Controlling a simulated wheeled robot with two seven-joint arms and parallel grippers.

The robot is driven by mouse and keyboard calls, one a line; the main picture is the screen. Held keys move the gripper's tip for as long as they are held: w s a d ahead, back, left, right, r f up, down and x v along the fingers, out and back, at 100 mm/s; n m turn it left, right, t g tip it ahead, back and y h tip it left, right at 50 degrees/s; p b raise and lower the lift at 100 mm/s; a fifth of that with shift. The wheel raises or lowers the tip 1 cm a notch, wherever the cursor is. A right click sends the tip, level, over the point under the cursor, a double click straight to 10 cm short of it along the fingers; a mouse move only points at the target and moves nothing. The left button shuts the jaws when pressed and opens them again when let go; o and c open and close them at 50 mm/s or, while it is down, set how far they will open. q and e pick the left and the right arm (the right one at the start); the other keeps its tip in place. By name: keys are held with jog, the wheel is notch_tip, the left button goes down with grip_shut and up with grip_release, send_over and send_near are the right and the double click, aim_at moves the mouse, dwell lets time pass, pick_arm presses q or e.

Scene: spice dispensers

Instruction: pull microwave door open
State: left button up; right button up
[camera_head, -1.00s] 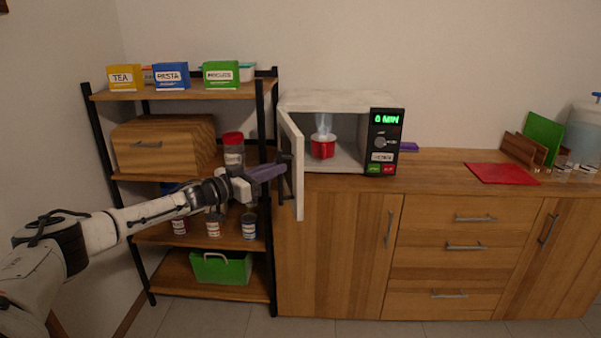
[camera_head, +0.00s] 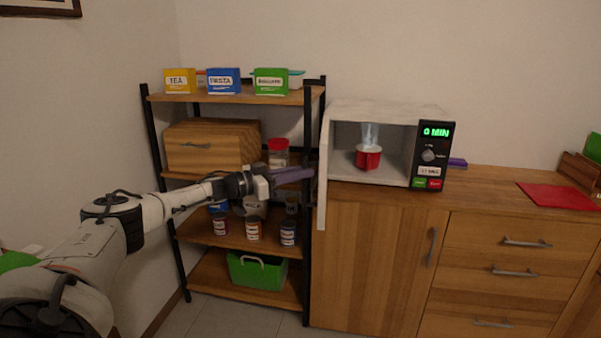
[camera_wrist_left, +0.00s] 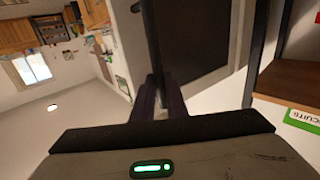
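The white microwave (camera_head: 378,112) stands on the wooden counter with its door (camera_head: 323,175) swung wide open, seen almost edge-on. Its cavity is exposed, with a steaming red cup (camera_head: 368,158) inside. My left gripper (camera_head: 308,172) reaches in from the left to the door's outer side. In the left wrist view, the dark bar of the door handle (camera_wrist_left: 152,40) runs down between my two close-set purple fingers (camera_wrist_left: 158,92), and the door's dark panel (camera_wrist_left: 195,40) lies beside it. The fingers look shut on the handle. My right gripper is out of view.
A black-framed shelf (camera_head: 316,250) stands just left of the door and close behind my left gripper. It holds boxes, jars and a green bin (camera_head: 257,271).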

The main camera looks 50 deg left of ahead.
pick_arm(q)
jog(key=o, duration=0.3)
jog(key=shift+w+a+r+n+y, duration=0.15)
jog(key=shift+a+r+y, duration=0.1)
jog(key=shift+a, duration=0.2)
jog(key=shift+w+a+r+n+y, duration=0.15)
jog(key=shift+a+y, duration=0.1)
jog(key=shift+a, duration=0.15)
jog(key=shift+o, duration=0.7)
jog(key=shift+f, duration=0.25)
jog(key=s+a+b, duration=0.1)
jog(key=s, duration=0.9)
jog(key=shift+a, duration=0.3)
jog(key=shift+f, duration=0.15)
